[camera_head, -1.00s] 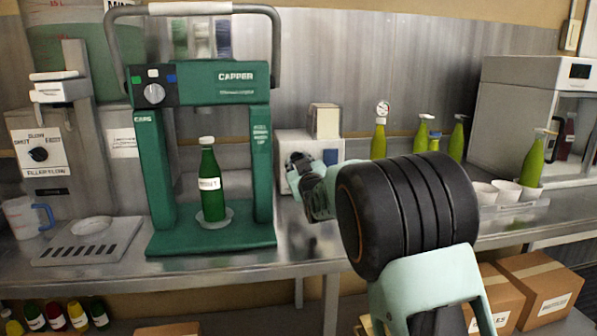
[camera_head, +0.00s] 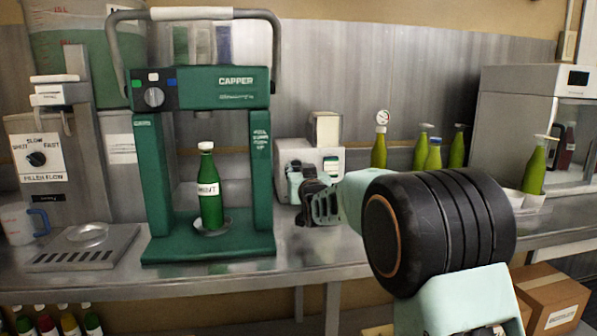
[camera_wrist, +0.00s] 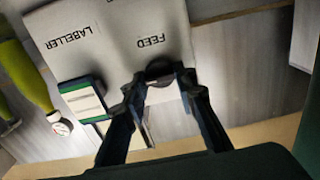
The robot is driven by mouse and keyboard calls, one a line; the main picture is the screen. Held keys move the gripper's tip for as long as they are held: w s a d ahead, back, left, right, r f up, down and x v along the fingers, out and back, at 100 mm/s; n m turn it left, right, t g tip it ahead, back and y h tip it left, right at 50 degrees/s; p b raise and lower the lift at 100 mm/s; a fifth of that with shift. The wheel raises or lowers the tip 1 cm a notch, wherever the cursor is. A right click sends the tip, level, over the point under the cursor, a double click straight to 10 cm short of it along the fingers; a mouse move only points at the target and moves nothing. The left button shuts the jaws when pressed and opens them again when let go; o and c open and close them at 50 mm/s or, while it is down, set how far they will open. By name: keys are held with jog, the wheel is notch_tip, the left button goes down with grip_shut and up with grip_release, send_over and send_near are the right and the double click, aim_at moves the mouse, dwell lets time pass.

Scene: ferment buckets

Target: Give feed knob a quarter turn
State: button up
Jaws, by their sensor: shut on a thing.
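The labeller (camera_head: 293,152) is a small pale box on the steel bench, right of the green capper. In the wrist view its front (camera_wrist: 112,30) appears upside down with the words LABELLER and FEED. The dark feed knob (camera_wrist: 159,69) is beside the FEED label. My gripper (camera_wrist: 161,80) is shut on the knob, with one finger on each side. The knob's turn angle cannot be told. In the head view my gripper (camera_head: 309,186) is at the labeller's front, and it and the arm hide the knob.
The green capper (camera_head: 205,90) stands left with a green bottle (camera_head: 211,190) in it. Several yellow-green bottles (camera_head: 379,150) stand behind my arm. A grey cabinet (camera_head: 515,125) is at the right. Bare bench (camera_head: 335,250) lies in front of the labeller.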

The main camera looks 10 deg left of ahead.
jog(key=o, duration=1.2)
jog(key=shift+c, duration=0.2)
jog(key=v, duration=1.2)
